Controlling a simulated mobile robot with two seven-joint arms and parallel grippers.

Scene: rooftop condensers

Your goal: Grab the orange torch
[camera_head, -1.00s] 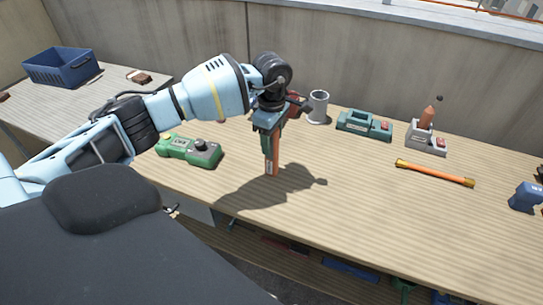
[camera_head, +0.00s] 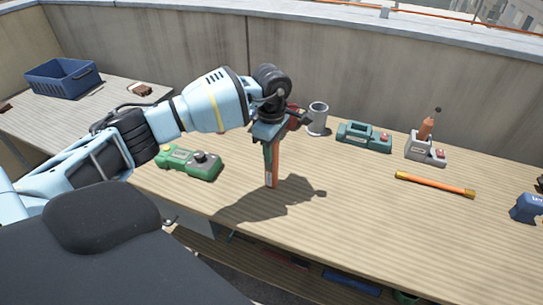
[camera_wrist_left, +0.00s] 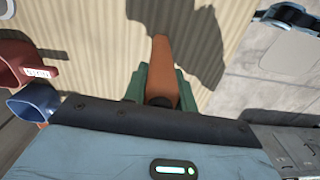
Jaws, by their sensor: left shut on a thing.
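My left gripper (camera_head: 269,135) is shut on the orange torch (camera_head: 271,168) and holds it upright, pointing down, above the workbench (camera_head: 370,240). The torch's shadow falls on the bench around it. In the left wrist view, the torch (camera_wrist_left: 162,65) is a tapering orange body between the two green-edged fingers (camera_wrist_left: 155,88). Its upper end is hidden in the jaws. My right gripper is in neither view.
A green device (camera_head: 188,162) lies left of the torch. A grey cup (camera_head: 317,118), a teal device (camera_head: 363,137), and a grey holder (camera_head: 425,150) with an orange handle stand behind. An orange rod (camera_head: 435,184) lies at right. A blue crate (camera_head: 62,78) stands far left.

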